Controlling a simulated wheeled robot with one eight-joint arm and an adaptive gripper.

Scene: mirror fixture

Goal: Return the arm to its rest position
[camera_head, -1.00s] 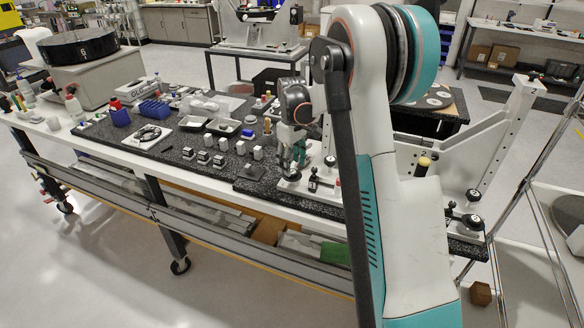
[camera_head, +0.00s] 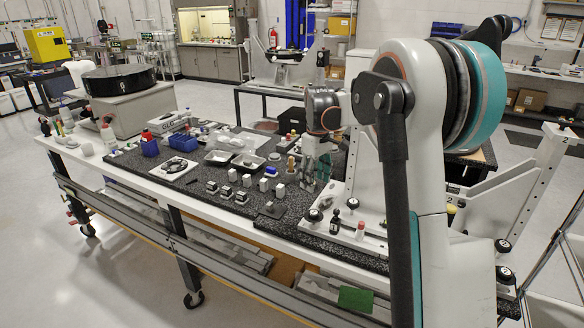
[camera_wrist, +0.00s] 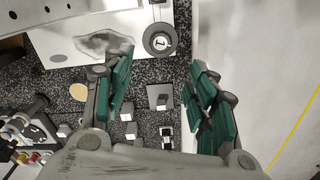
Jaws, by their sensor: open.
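My gripper (camera_head: 317,172) hangs above the black speckled bench top on the bench's right half, with its green-padded fingers pointing down. In the wrist view, its fingers (camera_wrist: 163,85) are spread wide apart, with nothing held between them. A small block on a grey square pad (camera_wrist: 159,97) shows below, in the gap between the fingers. My arm is bent, with its large elbow joint standing high at the right of the head view. It hides part of the bench and the white fixture behind it.
Small blocks (camera_head: 247,181) stand in rows left of my gripper. White trays (camera_head: 219,157), a blue bin (camera_head: 149,148) and bottles sit farther left. A white plate with black knobs (camera_head: 315,215) lies close to the right. A white frame (camera_head: 537,175) stands beyond my arm. The floor in front is clear.

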